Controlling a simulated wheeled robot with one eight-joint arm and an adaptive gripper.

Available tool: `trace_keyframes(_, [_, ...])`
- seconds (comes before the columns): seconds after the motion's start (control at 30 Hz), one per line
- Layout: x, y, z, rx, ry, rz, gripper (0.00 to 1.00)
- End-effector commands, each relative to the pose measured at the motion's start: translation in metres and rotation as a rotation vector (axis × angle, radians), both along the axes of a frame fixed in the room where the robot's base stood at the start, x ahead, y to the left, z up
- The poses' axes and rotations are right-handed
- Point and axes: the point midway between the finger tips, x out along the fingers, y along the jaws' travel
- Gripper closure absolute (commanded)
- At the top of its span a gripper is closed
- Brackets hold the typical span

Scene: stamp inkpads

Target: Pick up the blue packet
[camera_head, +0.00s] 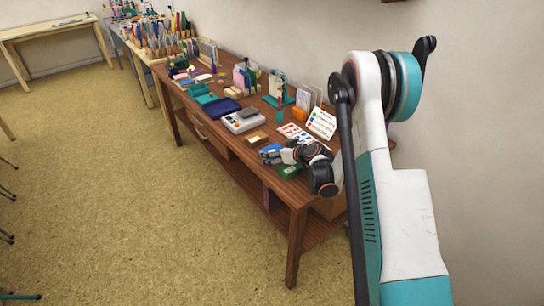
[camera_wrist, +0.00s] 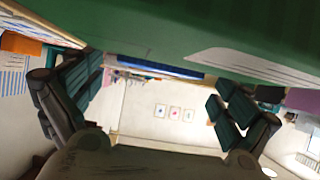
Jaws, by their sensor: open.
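The blue packet (camera_head: 270,153) lies on the wooden table near its front edge, in the head view. My gripper (camera_head: 286,155) is low over the table, just right of the packet and close to it; whether they touch I cannot tell. In the wrist view my gripper (camera_wrist: 155,105) has its two dark fingers spread wide, with nothing seen held between them. A blue strip (camera_wrist: 160,66) shows beyond the green surface there; I cannot tell if it is the packet.
A green box (camera_head: 290,171) sits beside my gripper at the table edge; a large green surface (camera_wrist: 170,25) fills the top of the wrist view. A tan block (camera_head: 256,137), a grey-white device (camera_head: 243,120) and a propped card (camera_head: 321,123) stand nearby.

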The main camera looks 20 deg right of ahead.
Motion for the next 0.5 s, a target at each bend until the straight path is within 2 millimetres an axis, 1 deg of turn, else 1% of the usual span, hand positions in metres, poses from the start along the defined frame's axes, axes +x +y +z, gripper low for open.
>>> trace_keyframes(0.03, [0.0063, 0.0022, -0.0074, 0.000, 0.000, 0.001, 0.03])
trace_keyframes(0.13, [0.0139, 0.0047, -0.0103, -0.001, 0.000, 0.000, 0.03])
trace_keyframes(0.33, [0.0148, 0.0047, -0.0089, 0.000, 0.000, -0.001, 0.03])
trace_keyframes(0.37, [0.0148, 0.0047, -0.0089, 0.000, 0.000, -0.001, 0.06])
trace_keyframes(0.4, [0.0147, 0.0047, -0.0089, 0.000, 0.000, -0.001, 0.15])
trace_keyframes(0.47, [0.0147, 0.0047, -0.0090, 0.000, 0.000, -0.001, 0.28])
trace_keyframes(0.5, [0.0146, 0.0047, -0.0089, 0.000, 0.000, -0.001, 0.37])
